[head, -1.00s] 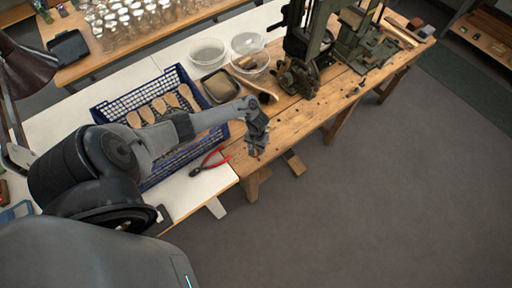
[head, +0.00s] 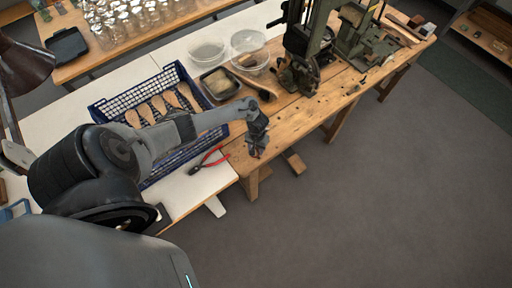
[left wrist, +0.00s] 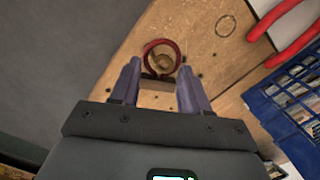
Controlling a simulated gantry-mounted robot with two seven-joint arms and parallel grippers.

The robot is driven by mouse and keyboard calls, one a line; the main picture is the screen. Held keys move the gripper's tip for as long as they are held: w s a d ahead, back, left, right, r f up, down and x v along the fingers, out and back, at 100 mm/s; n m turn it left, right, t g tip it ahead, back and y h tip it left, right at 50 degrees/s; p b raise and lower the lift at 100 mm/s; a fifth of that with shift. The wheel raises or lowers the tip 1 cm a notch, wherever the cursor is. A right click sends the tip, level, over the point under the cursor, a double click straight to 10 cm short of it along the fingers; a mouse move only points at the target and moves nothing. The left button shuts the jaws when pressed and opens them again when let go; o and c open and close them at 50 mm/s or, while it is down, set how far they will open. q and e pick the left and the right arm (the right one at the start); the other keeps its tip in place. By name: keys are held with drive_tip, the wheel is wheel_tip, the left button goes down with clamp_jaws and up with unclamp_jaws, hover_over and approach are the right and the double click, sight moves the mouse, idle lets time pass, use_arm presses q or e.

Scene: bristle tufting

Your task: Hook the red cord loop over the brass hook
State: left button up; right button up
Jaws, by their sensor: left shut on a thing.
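The red cord loop (left wrist: 148,50) shows in the left wrist view as a dark red ring just beyond my fingertips. A small brass-coloured piece, which looks like the brass hook (left wrist: 162,63), shows inside the ring's outline above the wooden bench. I cannot tell whether the cord is around it or only above it. My left gripper (left wrist: 158,82) is shut on the cord loop's near end, with a small block-like part between its fingers. In the head view my left gripper (head: 257,150) is at the bench's near left corner, and the loop is too small to make out.
Red-handled pliers (head: 215,158) lie left of the gripper, on the white table's edge. A blue crate (head: 100,112) of wooden brush bodies stands behind them. A dark tray (head: 219,84), clear bowls (head: 208,50) and a green machine (head: 302,45) stand farther back. Open floor lies right.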

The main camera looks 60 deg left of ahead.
use_arm(q)
drive_tip(key=shift+w+d+f+b, duration=0.15)
drive_tip(key=shift+f+b, duration=0.7)
drive_tip(key=shift+f, duration=0.55)
drive_tip(key=shift+f, duration=0.2)
drive_tip(key=o, duration=0.6)
drive_tip(key=shift+c, duration=0.2)
drive_tip(key=o, duration=0.5)
drive_tip(key=shift+o, duration=0.6)
drive_tip(key=o, duration=0.3)
